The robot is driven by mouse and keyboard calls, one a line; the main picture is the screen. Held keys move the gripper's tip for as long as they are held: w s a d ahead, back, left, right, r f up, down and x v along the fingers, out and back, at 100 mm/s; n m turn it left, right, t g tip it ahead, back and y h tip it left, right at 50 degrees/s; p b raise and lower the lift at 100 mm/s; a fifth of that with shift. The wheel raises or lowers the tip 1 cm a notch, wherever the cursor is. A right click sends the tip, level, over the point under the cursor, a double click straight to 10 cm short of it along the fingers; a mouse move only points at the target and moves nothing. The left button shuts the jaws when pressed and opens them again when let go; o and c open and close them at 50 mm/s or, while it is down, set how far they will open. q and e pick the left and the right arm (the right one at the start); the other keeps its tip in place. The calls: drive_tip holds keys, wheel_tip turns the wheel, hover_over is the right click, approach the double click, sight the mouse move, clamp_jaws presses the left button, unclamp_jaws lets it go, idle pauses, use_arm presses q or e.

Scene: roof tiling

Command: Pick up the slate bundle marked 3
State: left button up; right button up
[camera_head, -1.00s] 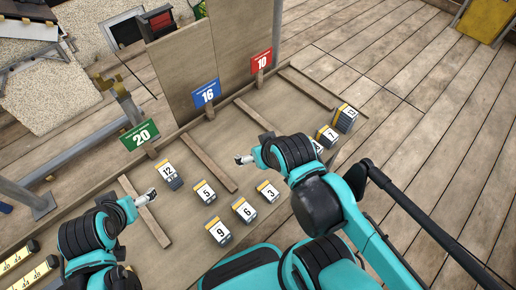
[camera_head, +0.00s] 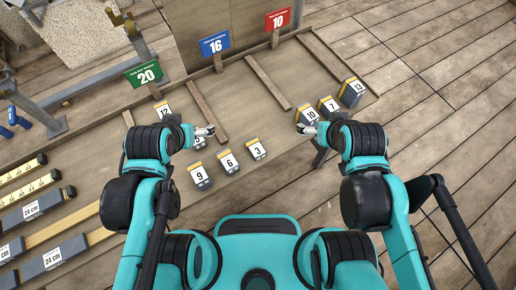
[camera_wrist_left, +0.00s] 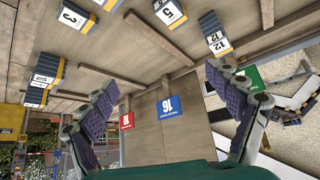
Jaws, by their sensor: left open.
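The slate bundle marked 3 (camera_head: 257,150) is a small grey stack with a white label and yellow edge. It lies on the wooden table, right of bundle 6 (camera_head: 228,162). It also shows at the top left of the left wrist view (camera_wrist_left: 74,17). My left gripper (camera_head: 208,132) is up and left of bundle 3 in the head view, in front of part of bundle 5. In the left wrist view its fingers (camera_wrist_left: 165,103) are wide apart with nothing between them. My right gripper (camera_head: 303,130) is beside bundle 10, right of bundle 3; its fingers are too small to read.
Bundle 9 (camera_head: 199,176) is left of 6. Bundles 10 (camera_head: 310,115), 7 (camera_head: 328,105) and 13 (camera_head: 351,92) stand at the right. Wooden strips divide the table below signs 20 (camera_head: 146,74), 16 (camera_head: 214,44) and 10 (camera_head: 278,19).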

use_arm(q)
drive_tip(key=shift+a, duration=0.15)
drive_tip(key=shift+o, duration=0.5)
drive_tip(key=m+g+b, duration=0.1)
drive_tip(key=m+g, duration=0.6)
drive_tip(key=m, duration=0.5)
hover_over(255, 147)
drive_tip(key=f, duration=1.2)
drive_tip(key=shift+s+a+f, duration=0.15)
drive_tip(key=shift+a+f, duration=0.1)
drive_tip(key=shift+f, duration=0.1)
drive_tip(key=f, duration=0.1)
drive_tip(key=f+b, duration=0.1)
drive_tip(key=f, duration=0.1)
drive_tip(key=shift+s+d+f, duration=0.1)
drive_tip(key=shift+d+f, duration=0.1)
drive_tip(key=shift+d, duration=0.05)
drive_tip(key=f+b, duration=0.2)
drive_tip(key=f, duration=0.1)
drive_tip(key=f+b, duration=0.1)
drive_tip(key=f, duration=0.1)
drive_tip(key=shift+w+d, duration=0.1)
drive_tip(key=shift+w, duration=0.15)
drive_tip(key=shift+c, duration=0.9)
drive_tip(key=c, duration=1.1)
